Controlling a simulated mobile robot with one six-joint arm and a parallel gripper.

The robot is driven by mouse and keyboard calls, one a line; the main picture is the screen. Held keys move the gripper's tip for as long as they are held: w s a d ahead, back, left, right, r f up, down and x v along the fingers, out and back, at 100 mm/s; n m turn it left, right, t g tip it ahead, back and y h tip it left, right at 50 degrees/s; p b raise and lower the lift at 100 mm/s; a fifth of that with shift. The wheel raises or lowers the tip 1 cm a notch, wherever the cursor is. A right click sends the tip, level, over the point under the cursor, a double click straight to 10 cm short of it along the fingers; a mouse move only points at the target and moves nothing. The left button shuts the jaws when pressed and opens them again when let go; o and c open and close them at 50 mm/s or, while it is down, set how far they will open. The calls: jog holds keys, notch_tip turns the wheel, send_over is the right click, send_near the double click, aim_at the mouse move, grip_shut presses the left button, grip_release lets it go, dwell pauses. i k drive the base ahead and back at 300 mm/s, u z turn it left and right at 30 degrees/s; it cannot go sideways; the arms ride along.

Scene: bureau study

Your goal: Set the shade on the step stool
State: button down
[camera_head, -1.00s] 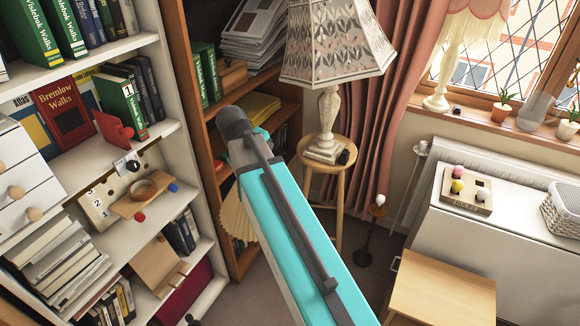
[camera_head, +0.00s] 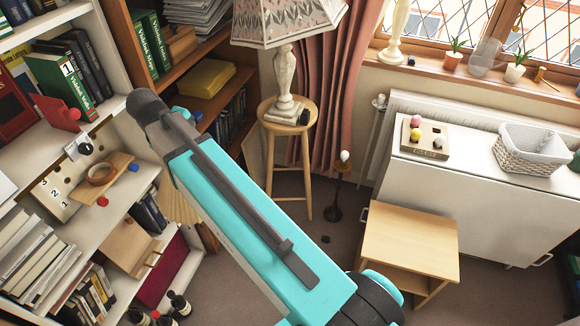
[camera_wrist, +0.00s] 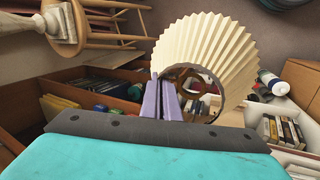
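The cream pleated shade (camera_wrist: 212,50) fills the upper middle of the wrist view, tilted, with its round opening towards the camera. My gripper (camera_wrist: 166,90) has its two purple fingers close together at the shade's left rim, shut on its wall. In the head view only a slice of the shade (camera_head: 180,206) shows beside my turquoise arm, which hides the gripper. The low wooden step stool (camera_head: 412,238) stands on the floor right of centre, in front of the white cabinet. Its top is bare.
A tall round stool (camera_head: 289,127) carries a lamp with a patterned shade (camera_head: 290,20). A dark stand with a bare bulb (camera_head: 345,157) is on the floor near it. The white cabinet (camera_head: 455,195) bears a basket (camera_head: 533,150). Bookshelves (camera_head: 110,110) are close on the left; bottles stand below.

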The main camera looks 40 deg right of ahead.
aim_at(411, 237)
jog(key=u, duration=0.7)
jog(key=k, duration=0.8)
jog(key=z, duration=0.2)
